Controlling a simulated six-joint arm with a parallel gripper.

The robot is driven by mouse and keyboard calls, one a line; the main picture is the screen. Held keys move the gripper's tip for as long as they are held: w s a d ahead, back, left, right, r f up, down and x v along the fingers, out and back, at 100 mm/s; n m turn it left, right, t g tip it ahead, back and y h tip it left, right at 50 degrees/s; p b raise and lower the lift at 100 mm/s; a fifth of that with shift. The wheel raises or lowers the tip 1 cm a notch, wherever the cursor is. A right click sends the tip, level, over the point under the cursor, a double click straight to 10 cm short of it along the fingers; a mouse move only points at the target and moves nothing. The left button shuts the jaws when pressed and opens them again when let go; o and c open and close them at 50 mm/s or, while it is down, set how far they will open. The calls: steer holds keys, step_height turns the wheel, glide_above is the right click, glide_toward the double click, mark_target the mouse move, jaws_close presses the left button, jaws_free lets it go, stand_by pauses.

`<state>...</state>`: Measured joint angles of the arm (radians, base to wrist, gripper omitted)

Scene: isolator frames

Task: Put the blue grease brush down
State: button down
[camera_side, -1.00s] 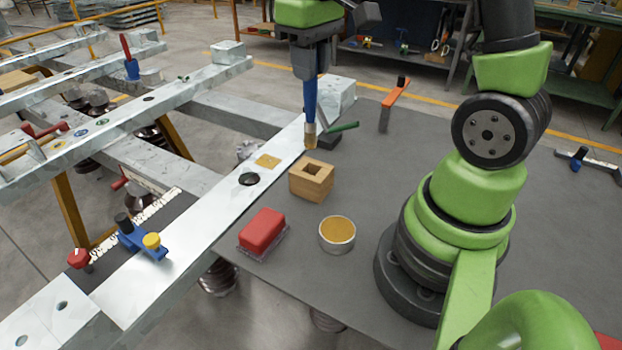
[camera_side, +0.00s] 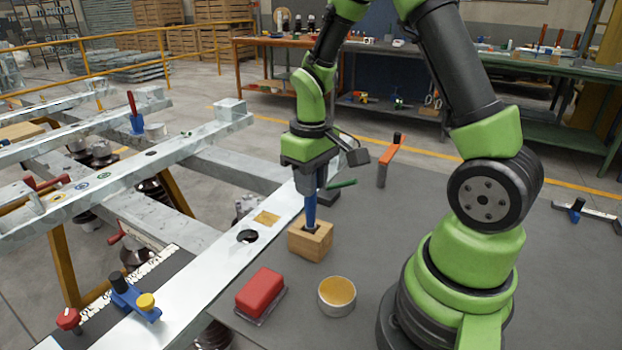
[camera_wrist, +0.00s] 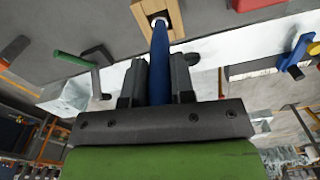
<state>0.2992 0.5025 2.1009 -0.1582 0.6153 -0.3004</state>
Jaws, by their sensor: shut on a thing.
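The blue grease brush (camera_side: 310,209) is upright in the side view, its lower end inside the square hole of the wooden block (camera_side: 312,246). My gripper (camera_side: 308,186) is above the block and shut on the brush's blue handle. In the wrist view the blue handle (camera_wrist: 160,62) runs between the two dark fingers (camera_wrist: 159,82) toward the wooden block (camera_wrist: 146,12). The bristle end is hidden inside the block.
A red brush or block (camera_side: 261,290) and an open tin of yellow grease (camera_side: 337,293) stand in front of the wooden block. A green-handled tool (camera_side: 340,184) and an orange clamp-like tool (camera_side: 388,160) stand behind it. The steel beam (camera_side: 205,268) runs along its left.

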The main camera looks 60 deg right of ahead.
steer(key=shift+f, duration=0.15)
steer(key=c, duration=1)
jaws_free()
steer(key=shift+o, duration=0.2)
step_height(320, 180, up, 11)
steer(key=shift+r, duration=0.1)
steer(key=shift+a+r, duration=0.1)
steer(key=shift+r, duration=0.5)
steer(key=s+a+r+m+t+y, duration=0.1)
steer(key=s+a+r+t, duration=0.1)
steer(key=s+a, duration=0.3)
steer(key=s+a+r+m+t+y, duration=0.1)
steer(key=s+a+r+t, duration=0.2)
steer(key=s+a+t, duration=0.2)
steer(key=shift+s+a+r, duration=0.15)
steer(key=shift+s+a, duration=0.15)
steer(key=shift+s, duration=0.5)
